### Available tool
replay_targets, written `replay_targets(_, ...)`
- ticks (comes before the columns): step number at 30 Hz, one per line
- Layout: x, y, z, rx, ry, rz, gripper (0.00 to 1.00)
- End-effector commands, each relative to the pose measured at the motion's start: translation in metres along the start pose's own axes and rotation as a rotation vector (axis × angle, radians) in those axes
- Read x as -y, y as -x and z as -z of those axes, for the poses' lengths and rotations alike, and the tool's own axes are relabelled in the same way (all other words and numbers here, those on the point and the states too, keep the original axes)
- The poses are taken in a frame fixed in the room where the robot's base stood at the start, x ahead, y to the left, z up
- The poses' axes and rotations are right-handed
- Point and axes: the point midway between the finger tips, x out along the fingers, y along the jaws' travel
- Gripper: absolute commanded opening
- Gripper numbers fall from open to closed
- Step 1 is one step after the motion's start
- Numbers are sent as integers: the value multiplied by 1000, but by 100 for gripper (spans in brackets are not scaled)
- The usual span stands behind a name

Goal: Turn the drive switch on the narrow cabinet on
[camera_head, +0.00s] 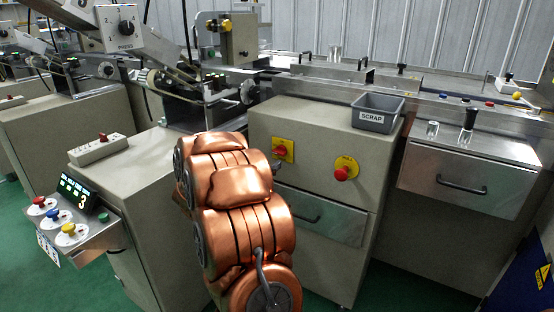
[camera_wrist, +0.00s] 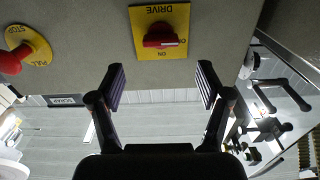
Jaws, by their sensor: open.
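The drive switch (camera_head: 281,152) is a red knob on a yellow plate, on the front of the beige cabinet (camera_head: 315,125) right of my copper arm. In the wrist view, which is upside down, the switch (camera_wrist: 161,36) shows at the top centre, with DRIVE lettered on its plate. Its red handle lies about sideways in that picture; its exact setting is hard to read. My gripper (camera_wrist: 161,83) is open and empty, with its two dark fingers apart. The switch shows between and beyond the fingertips, with no finger touching it.
A red stop button (camera_head: 341,173) on a yellow disc sits right of the switch. A grey SCRAP bin (camera_head: 378,112) stands on the cabinet top. A drawer with a handle (camera_head: 318,217) lies below the switch. A steel drawer (camera_head: 470,180) juts out at right.

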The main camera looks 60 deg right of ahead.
Motion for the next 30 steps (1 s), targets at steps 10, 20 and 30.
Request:
replay_targets(10, 0, -44, -2, 1, 0, -1, 77)
replay_targets(20, 1, -72, 0, 1, 0, 2, 77)
replay_targets(30, 1, -74, 0, 3, 0, 4, 75)
